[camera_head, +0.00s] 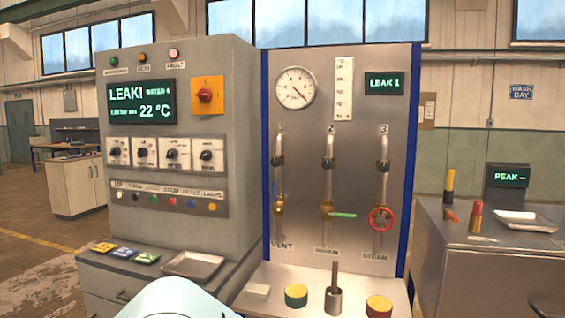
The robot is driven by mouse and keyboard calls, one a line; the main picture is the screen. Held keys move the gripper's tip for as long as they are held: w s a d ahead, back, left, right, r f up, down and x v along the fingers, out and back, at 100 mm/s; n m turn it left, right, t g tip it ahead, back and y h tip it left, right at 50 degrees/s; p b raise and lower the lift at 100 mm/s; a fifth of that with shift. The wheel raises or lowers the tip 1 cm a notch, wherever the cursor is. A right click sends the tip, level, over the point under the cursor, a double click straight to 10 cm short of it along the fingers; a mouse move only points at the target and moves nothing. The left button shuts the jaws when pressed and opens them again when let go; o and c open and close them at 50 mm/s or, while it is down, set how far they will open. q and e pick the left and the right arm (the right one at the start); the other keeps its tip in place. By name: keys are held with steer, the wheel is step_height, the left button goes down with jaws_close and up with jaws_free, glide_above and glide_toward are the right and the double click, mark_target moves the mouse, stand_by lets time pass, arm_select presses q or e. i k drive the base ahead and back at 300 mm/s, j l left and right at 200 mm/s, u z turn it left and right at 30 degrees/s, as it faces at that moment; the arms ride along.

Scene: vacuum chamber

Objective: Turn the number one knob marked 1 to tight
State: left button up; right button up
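Three vertical pipes marked 1, 2 and 3 run down the grey upright panel (305,135). The pipe marked 1 is the leftmost one and carries a dark knob-like fitting (277,161) partway down. Below it sits a brass valve with a blue lever (275,190), the lever pointing up along the pipe. I cannot tell from here how tight the fitting is. A green display (384,83) at the panel's top right reads "LEAK 1". Neither of my grippers is in view.
Pipe 2 has a green lever (343,215); pipe 3 has a red handwheel (380,219). A cabinet with a row of dials (160,153) stands left. On the ledge below stand a green-and-yellow cap (296,296), a metal cup with a rod (333,300) and a red-and-yellow cap (379,307).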

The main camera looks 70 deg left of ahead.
mark_target(275, 161)
steer(key=k+j+z, duration=0.3)
steer(key=k+j, duration=0.3)
steer(key=k+j+z, duration=0.15)
steer(key=k+j, duration=1.45)
steer(key=j, duration=0.15)
